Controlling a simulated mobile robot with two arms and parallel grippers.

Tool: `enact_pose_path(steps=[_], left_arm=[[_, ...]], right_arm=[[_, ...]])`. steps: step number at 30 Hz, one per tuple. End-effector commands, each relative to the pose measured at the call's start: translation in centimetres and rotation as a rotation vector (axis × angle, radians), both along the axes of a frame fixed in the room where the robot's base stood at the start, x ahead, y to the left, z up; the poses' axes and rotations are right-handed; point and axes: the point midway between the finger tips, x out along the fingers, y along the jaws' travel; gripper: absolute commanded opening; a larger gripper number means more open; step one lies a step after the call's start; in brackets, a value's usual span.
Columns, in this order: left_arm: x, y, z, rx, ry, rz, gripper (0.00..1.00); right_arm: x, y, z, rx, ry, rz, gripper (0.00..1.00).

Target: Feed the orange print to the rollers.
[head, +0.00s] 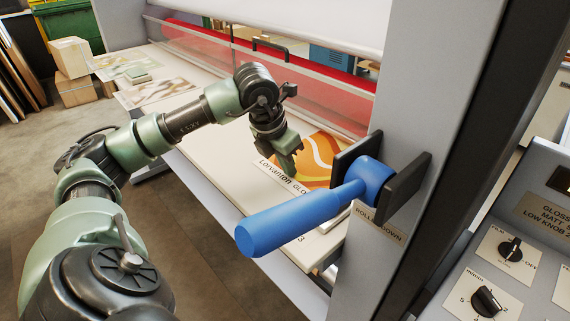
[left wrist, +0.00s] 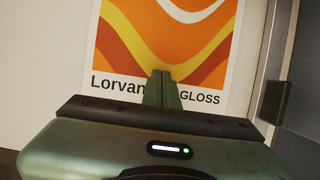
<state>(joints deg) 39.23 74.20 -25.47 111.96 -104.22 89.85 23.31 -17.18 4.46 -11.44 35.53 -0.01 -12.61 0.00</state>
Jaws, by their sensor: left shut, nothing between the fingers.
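The orange print (head: 318,152), with orange, yellow and white waves and a white strip lettered "Lorvanton GLO…", lies flat on the pale feed table (head: 205,150) in front of the machine. My left gripper (head: 288,170) points down over the print's lettered edge, its fingers shut and empty. In the left wrist view the print (left wrist: 165,40) lies beyond the shut fingers (left wrist: 162,88), which cover part of the lettering. I cannot tell whether they touch it. A long red roller (head: 335,82) sits behind a clear red-tinted guard at the back of the table. My right gripper is out of view.
A blue lever (head: 300,215) by a label partly reading "ROLL DOWN" juts out right of my left gripper, on the grey side post (head: 415,90). Control knobs (head: 487,300) are at lower right. Other prints (head: 155,92) lie at the table's far left.

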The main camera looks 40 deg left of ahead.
Motion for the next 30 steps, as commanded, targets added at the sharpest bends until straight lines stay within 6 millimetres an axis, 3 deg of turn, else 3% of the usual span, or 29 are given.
enact_pose_path(steps=[16, 30], left_arm=[[1.3, -0.2, -0.1, -0.002, 0.004, 0.0, 0.0], [5.8, -0.4, -0.2, 0.0, 0.004, 0.001, 0.0]], right_arm=[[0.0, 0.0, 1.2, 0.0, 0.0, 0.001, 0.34], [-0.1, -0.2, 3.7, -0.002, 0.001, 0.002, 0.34]])
